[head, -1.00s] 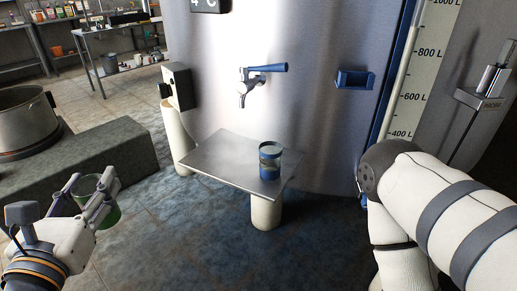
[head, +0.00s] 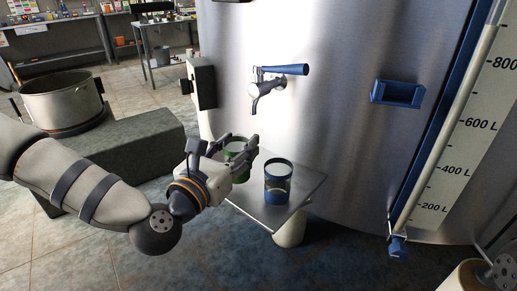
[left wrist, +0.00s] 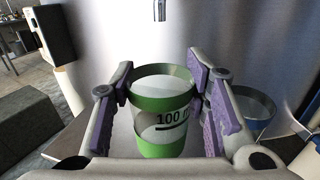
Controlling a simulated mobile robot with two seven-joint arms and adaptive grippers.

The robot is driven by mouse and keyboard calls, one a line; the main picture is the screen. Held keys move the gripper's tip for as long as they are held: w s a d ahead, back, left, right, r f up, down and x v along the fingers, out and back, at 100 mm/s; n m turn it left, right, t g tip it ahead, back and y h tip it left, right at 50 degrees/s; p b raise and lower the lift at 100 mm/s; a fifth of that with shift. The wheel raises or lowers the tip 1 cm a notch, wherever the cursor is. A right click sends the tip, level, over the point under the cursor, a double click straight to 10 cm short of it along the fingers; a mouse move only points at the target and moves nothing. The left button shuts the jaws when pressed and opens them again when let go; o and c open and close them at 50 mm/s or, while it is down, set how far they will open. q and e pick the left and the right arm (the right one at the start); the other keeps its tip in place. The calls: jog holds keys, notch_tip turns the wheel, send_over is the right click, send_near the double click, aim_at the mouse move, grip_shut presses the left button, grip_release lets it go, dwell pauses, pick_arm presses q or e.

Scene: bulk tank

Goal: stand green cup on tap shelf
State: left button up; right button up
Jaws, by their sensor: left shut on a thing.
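The green cup (left wrist: 162,110), with clear walls, green bands and a "100 m" mark, stands upright between the fingers of my left gripper (left wrist: 164,98) in the left wrist view. My left gripper (head: 240,152) is shut on it at the left part of the tap shelf in the head view, where the gripper partly hides the green cup (head: 236,147). The tap shelf (head: 300,187) is a metal plate on the tank front. I cannot tell whether the cup touches it. My right gripper is not in view.
A blue cup (head: 278,182) stands on the shelf just right of the green cup; it also shows in the left wrist view (left wrist: 250,108). The tap (head: 262,88) with a blue lever is above the shelf. A large pot (head: 62,100) and a stone block (head: 130,148) are at left.

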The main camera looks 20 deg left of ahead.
pick_arm(q)
jog(key=w+f, duration=0.1)
jog(key=w, duration=0.1)
jog(key=w+f, duration=0.1)
jog(key=w, duration=0.2)
jog(key=w+d+f, duration=0.1)
jog(key=w, duration=0.1)
jog(key=shift+w+d, duration=0.1)
jog(key=shift+w, duration=0.15)
jog(key=shift+f+b, duration=0.3)
jog(key=shift+f, duration=0.05)
jog(key=o, duration=1)
jog(key=shift+r, duration=0.1)
jog(key=shift+r, duration=0.15)
jog(key=shift+s+r, duration=0.15)
jog(key=shift+s, duration=0.05)
jog(key=s+a, duration=0.2)
jog(key=s, duration=0.9)
jog(key=shift+s, duration=0.3)
